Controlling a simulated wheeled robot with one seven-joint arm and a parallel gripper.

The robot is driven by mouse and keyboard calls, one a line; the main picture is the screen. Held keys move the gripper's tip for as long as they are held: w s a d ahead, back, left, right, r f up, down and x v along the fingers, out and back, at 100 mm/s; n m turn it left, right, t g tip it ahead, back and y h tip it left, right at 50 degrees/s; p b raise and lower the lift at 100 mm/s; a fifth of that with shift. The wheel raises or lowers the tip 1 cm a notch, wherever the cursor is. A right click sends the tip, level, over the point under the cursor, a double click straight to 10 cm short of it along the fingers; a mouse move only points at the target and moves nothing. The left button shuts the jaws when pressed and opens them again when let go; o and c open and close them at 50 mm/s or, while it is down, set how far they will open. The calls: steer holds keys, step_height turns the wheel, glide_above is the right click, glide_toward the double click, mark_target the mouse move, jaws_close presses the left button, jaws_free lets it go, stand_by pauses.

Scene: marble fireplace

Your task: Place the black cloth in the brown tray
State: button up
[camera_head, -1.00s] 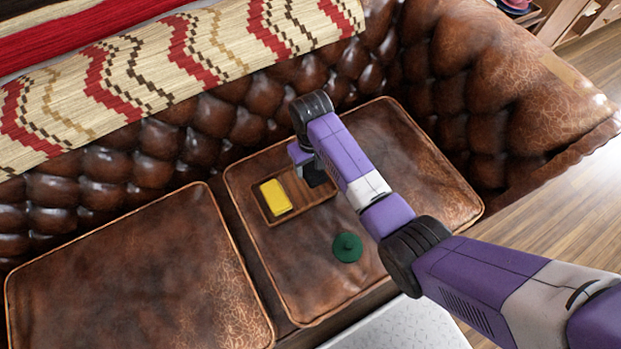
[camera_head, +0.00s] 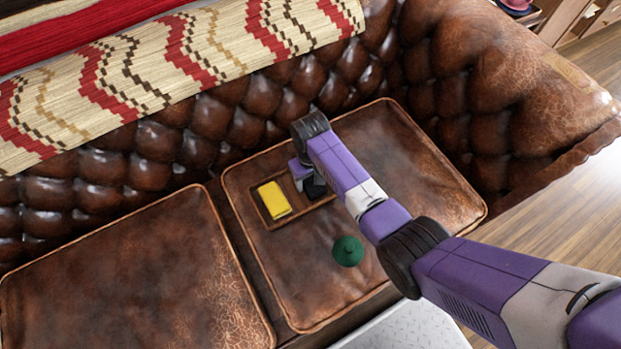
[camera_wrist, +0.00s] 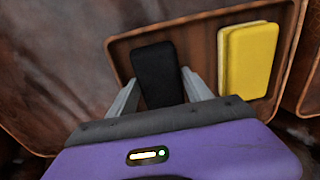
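The brown tray (camera_head: 266,214) lies on the right seat cushion. It also shows in the wrist view (camera_wrist: 205,47), seen from above. The black cloth (camera_wrist: 157,68) is a small dark folded pad over the left part of the tray; it shows in the head view (camera_head: 315,188) at the tray's right end. My gripper (camera_wrist: 158,76) has a finger at each side of the cloth, the tips against its edges. It is shut on the cloth, low over the tray. Whether the cloth touches the tray floor I cannot tell.
A yellow folded cloth (camera_head: 274,199) fills the tray's other end, apart from the black cloth. A green round object (camera_head: 348,251) with a small tip sits on the cushion in front of the tray. The tufted sofa back (camera_head: 245,120) rises close behind. The left cushion (camera_head: 130,285) is clear.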

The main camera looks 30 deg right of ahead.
mark_target(310, 180)
steer(key=shift+o, duration=0.8)
step_height(310, 180, up, 12)
steer(key=p, duration=0.3)
steer(key=shift+r, duration=0.15)
steer(key=shift+s, duration=0.1)
